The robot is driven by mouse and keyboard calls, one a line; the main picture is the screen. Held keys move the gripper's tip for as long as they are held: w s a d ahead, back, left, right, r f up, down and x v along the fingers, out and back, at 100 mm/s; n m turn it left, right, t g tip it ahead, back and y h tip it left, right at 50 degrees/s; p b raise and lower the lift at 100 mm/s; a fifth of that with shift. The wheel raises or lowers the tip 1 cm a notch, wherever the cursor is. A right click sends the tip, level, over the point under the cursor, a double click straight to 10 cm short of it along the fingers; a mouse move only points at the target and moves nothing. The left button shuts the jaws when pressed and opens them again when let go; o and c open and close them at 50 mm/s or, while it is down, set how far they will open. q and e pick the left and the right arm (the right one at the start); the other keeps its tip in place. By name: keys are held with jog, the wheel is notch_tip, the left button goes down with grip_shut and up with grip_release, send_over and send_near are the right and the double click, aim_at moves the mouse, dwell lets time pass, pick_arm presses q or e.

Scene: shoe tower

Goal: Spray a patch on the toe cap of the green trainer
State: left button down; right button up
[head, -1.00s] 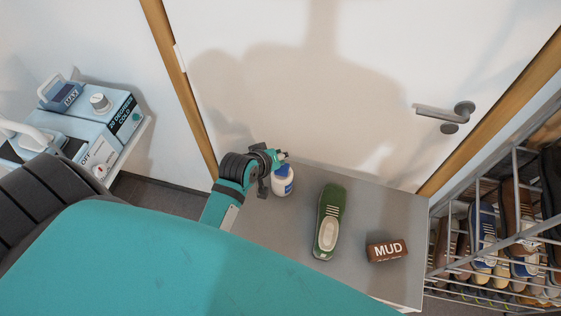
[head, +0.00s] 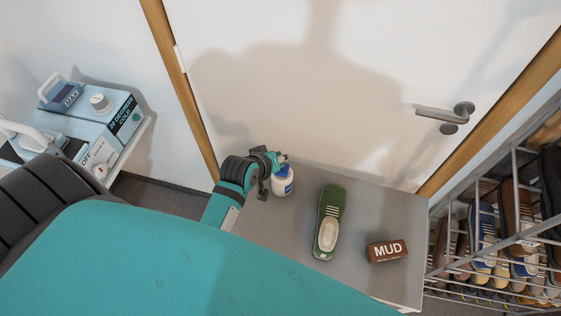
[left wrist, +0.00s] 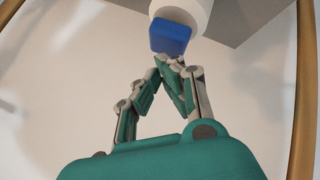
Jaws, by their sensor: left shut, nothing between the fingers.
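The green trainer (head: 331,203) lies on the grey bench top (head: 290,245), its toe toward the door and its pale opening toward me. My left gripper (head: 272,162) is at the top of the bottle, and the arm hides part of the bottle's left side. In the left wrist view the fingers (left wrist: 168,62) come together at their tips, just by the bottle's blue part (left wrist: 170,38). Whether they touch it I cannot tell. My right gripper is not in view.
A brown block marked MUD (head: 387,251) lies to the right of the trainer. A wire rack with several shoes (head: 485,235) stands at the right. A door with a handle (head: 445,116) is behind. Blue equipment (head: 100,115) sits on a shelf at the left.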

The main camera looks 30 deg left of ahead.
pick_arm(q)
jog(key=shift+f, duration=0.55)
dwell(0.5)
jog(key=shift+r+p, duration=1.05)
jog(key=shift+p, duration=0.15)
notch_tip(320, 180, up, 6)
jog(key=p, duration=0.6)
jog(key=shift+p, duration=0.35)
dwell(1.3)
